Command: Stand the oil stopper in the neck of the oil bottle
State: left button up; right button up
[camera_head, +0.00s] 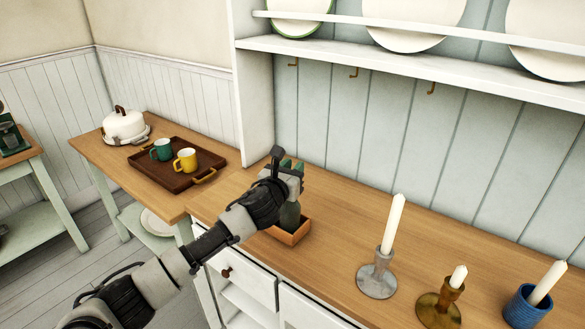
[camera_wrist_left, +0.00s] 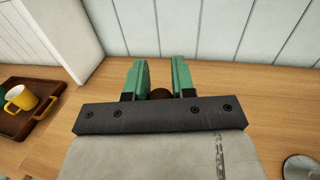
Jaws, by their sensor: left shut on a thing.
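My left gripper (camera_head: 291,165) is above the wooden box on the counter, its green fingers pointing away from the camera. In the left wrist view the fingers (camera_wrist_left: 160,78) are shut on a small dark brown thing, the oil stopper (camera_wrist_left: 160,93), mostly hidden behind the gripper body. The dark green oil bottle (camera_head: 290,214) stands upright in the box, directly below the gripper in the head view. Its neck is hidden by the gripper, so I cannot tell whether the stopper touches it. My right gripper is not in view.
The small wooden box (camera_head: 296,237) holds the bottle. A candlestick (camera_head: 376,277), a brass one (camera_head: 438,307) and a blue holder (camera_head: 526,309) stand to the right. A brown tray (camera_head: 206,176) with two mugs is on the left table. A plate shelf (camera_head: 400,75) overhangs the counter.

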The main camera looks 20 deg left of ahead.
pick_arm(q)
jog(key=shift+f+b, duration=0.4)
jog(key=shift+f, duration=0.3)
dwell(0.5)
jog(key=o, duration=1)
jog(key=shift+c, duration=0.2)
